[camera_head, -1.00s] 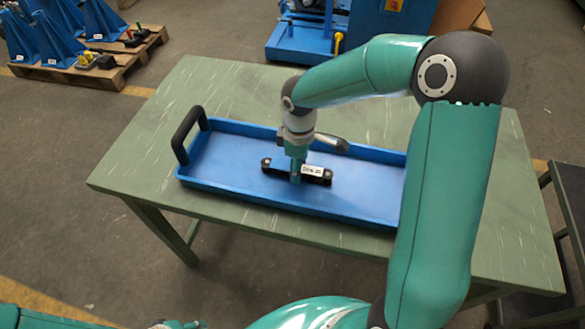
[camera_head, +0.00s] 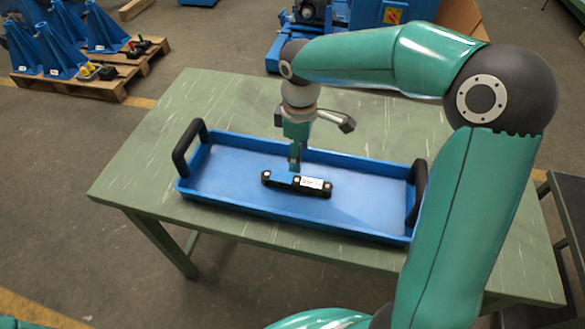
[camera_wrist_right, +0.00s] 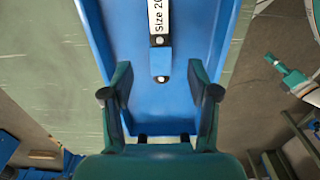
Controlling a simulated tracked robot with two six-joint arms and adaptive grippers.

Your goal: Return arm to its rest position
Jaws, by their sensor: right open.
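My right gripper (camera_head: 295,160) points down above the blue tray and is open and empty. In the right wrist view its two fingers (camera_wrist_right: 160,80) stand apart with the blue tray floor between them. A black chain-drive part (camera_head: 275,180) with a white size label (camera_head: 312,183) lies in the middle of the tray, just below the fingertips. The label (camera_wrist_right: 158,15) also shows at the top of the right wrist view, beyond the fingers.
The blue tray (camera_head: 235,208) with black handles (camera_head: 188,148) at both ends stands on a green table (camera_head: 130,170). Pallets with blue stands (camera_head: 100,85) are at the back left, and a blue machine at the back.

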